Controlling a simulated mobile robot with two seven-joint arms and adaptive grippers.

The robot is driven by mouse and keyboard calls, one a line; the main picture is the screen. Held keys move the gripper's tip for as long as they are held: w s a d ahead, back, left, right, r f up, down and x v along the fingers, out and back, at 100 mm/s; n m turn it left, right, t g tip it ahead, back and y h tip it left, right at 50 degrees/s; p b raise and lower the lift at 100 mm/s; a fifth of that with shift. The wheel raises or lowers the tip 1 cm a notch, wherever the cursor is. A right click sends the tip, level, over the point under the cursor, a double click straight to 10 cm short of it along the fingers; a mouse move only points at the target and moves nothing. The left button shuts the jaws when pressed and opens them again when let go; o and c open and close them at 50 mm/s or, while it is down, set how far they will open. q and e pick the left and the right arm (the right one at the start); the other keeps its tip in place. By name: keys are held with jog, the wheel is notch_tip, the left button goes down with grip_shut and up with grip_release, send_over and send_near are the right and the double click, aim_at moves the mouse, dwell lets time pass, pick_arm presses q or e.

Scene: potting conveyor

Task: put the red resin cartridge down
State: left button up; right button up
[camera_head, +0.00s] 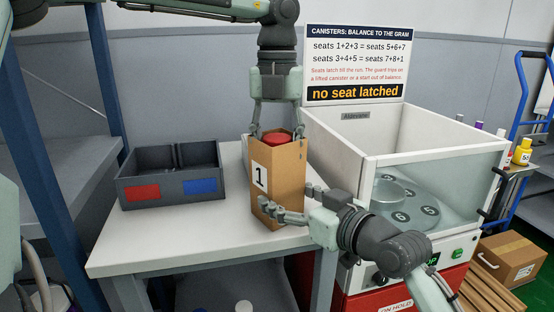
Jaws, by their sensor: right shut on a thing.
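The red resin cartridge (277,138) shows only as a round red top inside the open mouth of a tall cardboard box (290,172) marked 1; its lower part is hidden by the box. The box stands upright near the front right of the white table (160,243). My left gripper (275,130) points straight down over the box, its fingers spread on either side of the red top, seemingly clear of it. My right gripper (288,203) comes in from the lower right and is shut on the box, low on its front corner.
A dark grey bin (170,190) with red and blue labels stands on the table to the left. A white-walled machine (420,170) with numbered seats is at the right, below a sign (355,65) reading "no seat latched". The table's front left is clear.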

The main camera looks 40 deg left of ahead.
pick_arm(q)
notch_tip(320, 180, up, 11)
jog(key=shift+f, duration=0.1)
pick_arm(e)
jog(key=shift+r, duration=0.1)
jog(key=o, duration=1.1)
jog(key=shift+c, duration=0.2)
jog(key=v, duration=1.2)
